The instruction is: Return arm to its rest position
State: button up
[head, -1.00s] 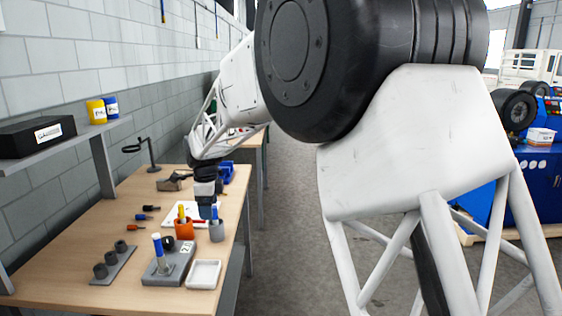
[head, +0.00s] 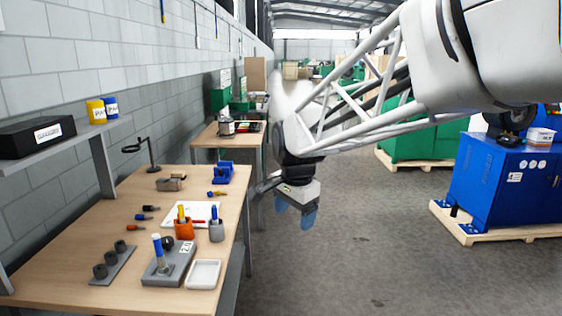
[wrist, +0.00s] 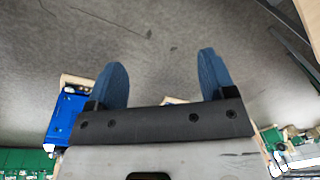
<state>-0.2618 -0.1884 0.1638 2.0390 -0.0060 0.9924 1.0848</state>
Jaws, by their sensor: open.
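My gripper (head: 296,212) hangs in the air over the aisle, to the right of the workbench (head: 112,208), with its fingers pointing down. In the wrist view its two blue fingers (wrist: 161,82) stand wide apart with nothing between them. My white arm reaches in from the upper right of the head view.
The bench holds an orange cup (head: 184,230), a grey cup (head: 217,232), a grey block with a blue-topped tool (head: 170,264), a white tray (head: 203,275) and a rack of dark cylinders (head: 112,264). A blue cabinet (head: 503,184) stands at right. The aisle floor is clear.

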jog(key=s+d+f+n, duration=0.2)
jog(key=s+d, duration=0.3)
jog(key=s, duration=0.4)
jog(key=s+d+f+n, duration=0.1)
jog(key=s+d+n, duration=0.3)
jog(key=s, duration=0.5)
jog(key=s+d+f+n+t, duration=0.1)
jog(key=s+d+f+n, duration=0.1)
jog(key=s+d, duration=0.4)
jog(key=s+n, duration=0.1)
jog(key=s, duration=0.2)
jog(key=shift+d+f, duration=0.25)
jog(key=shift+f, duration=0.1)
dwell(1.6)
